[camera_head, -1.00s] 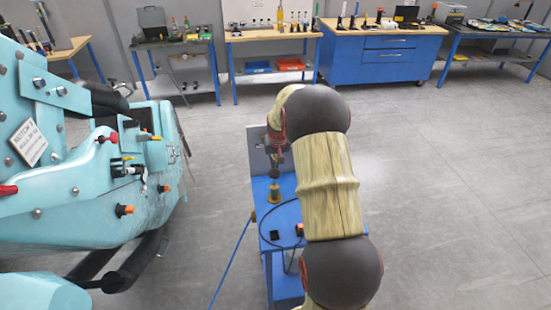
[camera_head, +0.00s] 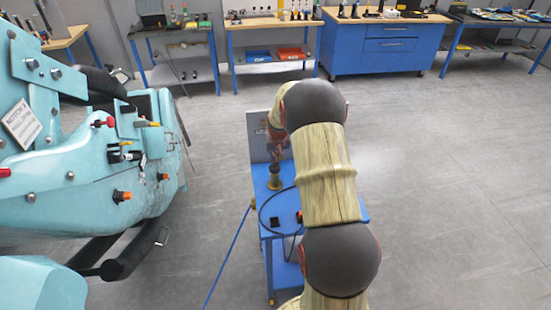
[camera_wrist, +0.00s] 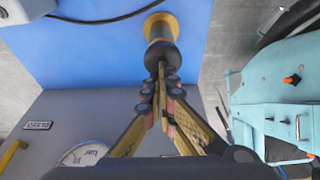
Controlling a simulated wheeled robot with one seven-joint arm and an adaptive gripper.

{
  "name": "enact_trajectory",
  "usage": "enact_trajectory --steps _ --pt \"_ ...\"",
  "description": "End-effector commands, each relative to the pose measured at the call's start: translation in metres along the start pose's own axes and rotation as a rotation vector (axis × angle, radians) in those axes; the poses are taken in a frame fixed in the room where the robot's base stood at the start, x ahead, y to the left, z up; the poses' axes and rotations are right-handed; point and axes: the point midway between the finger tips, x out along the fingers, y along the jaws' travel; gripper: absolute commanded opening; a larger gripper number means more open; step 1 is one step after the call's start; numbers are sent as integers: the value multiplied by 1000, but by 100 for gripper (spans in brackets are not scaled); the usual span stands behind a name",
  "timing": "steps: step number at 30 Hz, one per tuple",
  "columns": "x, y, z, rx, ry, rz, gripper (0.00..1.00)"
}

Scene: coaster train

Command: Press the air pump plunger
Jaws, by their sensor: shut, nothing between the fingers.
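The air pump stands on a small blue cart. Its plunger has a dark round top (camera_wrist: 161,55) above a brass-yellow base (camera_wrist: 162,22) in the wrist view. In the head view the pump (camera_head: 275,182) shows just below my gripper (camera_head: 275,152), partly covered by it. My gripper is shut and empty, and its fingertips (camera_wrist: 161,80) point at the dark top of the plunger. The tips overlap its near edge in the wrist view; I cannot tell whether they touch it.
The blue cart top (camera_head: 267,203) carries a dark hose and a grey upright panel (camera_head: 257,135). A gauge (camera_wrist: 84,155) shows beside my gripper. A turquoise coaster car (camera_head: 100,190) stands at the left. Workbenches line the back; the floor at right is clear.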

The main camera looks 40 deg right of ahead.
Motion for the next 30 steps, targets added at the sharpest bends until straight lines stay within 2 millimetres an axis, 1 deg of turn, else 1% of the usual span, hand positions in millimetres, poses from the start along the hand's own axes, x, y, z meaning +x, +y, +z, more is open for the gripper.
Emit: enact_trajectory --steps 1,7,11,14,17,24,27,30 --pt "2 0 4 0 -9 0 0" --pt "1 0 4 0 -9 0 0" --pt "-9 -2 0 -1 -8 0 0" --pt "-26 -5 -6 -3 -6 -1 0" --pt "-46 -8 -13 -4 -4 -1 0" --pt "-97 -8 -12 -3 -1 -1 0" --pt "-114 -8 -12 -3 -1 -1 0" --pt "-126 -8 -12 -3 -1 -1 0"
